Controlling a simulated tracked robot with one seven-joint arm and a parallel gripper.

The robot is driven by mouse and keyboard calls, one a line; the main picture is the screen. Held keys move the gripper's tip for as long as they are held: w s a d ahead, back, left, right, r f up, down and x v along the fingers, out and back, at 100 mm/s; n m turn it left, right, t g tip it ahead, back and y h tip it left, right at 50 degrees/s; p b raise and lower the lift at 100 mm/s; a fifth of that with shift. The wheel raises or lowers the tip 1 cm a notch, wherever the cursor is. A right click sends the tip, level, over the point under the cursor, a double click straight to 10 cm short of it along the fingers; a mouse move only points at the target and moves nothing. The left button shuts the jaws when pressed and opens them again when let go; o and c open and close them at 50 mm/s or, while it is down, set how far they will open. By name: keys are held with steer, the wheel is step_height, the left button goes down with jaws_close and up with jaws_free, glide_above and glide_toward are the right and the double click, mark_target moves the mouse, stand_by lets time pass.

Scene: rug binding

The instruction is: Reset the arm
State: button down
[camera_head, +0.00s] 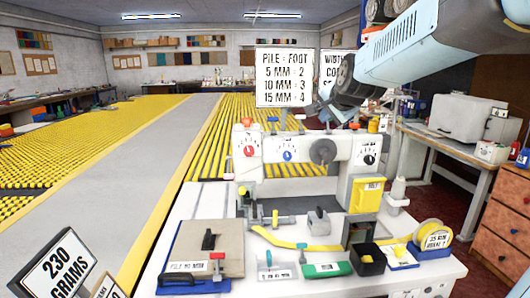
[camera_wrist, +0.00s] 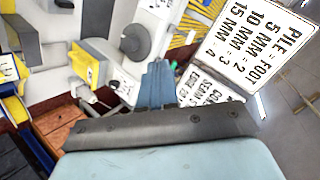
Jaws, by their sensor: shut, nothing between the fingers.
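My arm reaches in from the upper right in the head view, raised above the bench. In the wrist view my gripper (camera_wrist: 156,84) shows as blue fingers beyond the dark bar of my wrist. The fingers are together with nothing held. In the head view I cannot make out the fingertips clearly. The white binding machine (camera_head: 310,150), with dials and a yellow box (camera_head: 366,195), stands below and in front of my arm. The machine also shows, tilted, in the wrist view (camera_wrist: 110,52).
The "PILE = FOOT" sign (camera_head: 284,78) stands behind the machine, close to my arm. A second sign (camera_head: 337,63) is partly hidden. The bench holds a board (camera_head: 215,240), a black bin (camera_head: 367,260) and a yellow tape roll (camera_head: 431,233). Wooden drawers (camera_head: 500,220) stand at right.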

steer(key=s+d+f+n+g, duration=0.2)
steer(key=s+f+n, duration=0.1)
steer(key=s, duration=0.6)
steer(key=s+d+f+n+g, duration=0.2)
steer(key=s+f+n, duration=0.2)
steer(key=s, duration=0.6)
steer(key=s+d+f+n+g+h, duration=0.1)
steer(key=s+d+f+n+g, duration=0.1)
steer(key=s, duration=0.8)
steer(key=shift+f+n, duration=0.7)
steer(key=shift+f, duration=0.2)
steer(key=c, duration=1.8)
jaws_free()
steer(key=shift+s, duration=0.1)
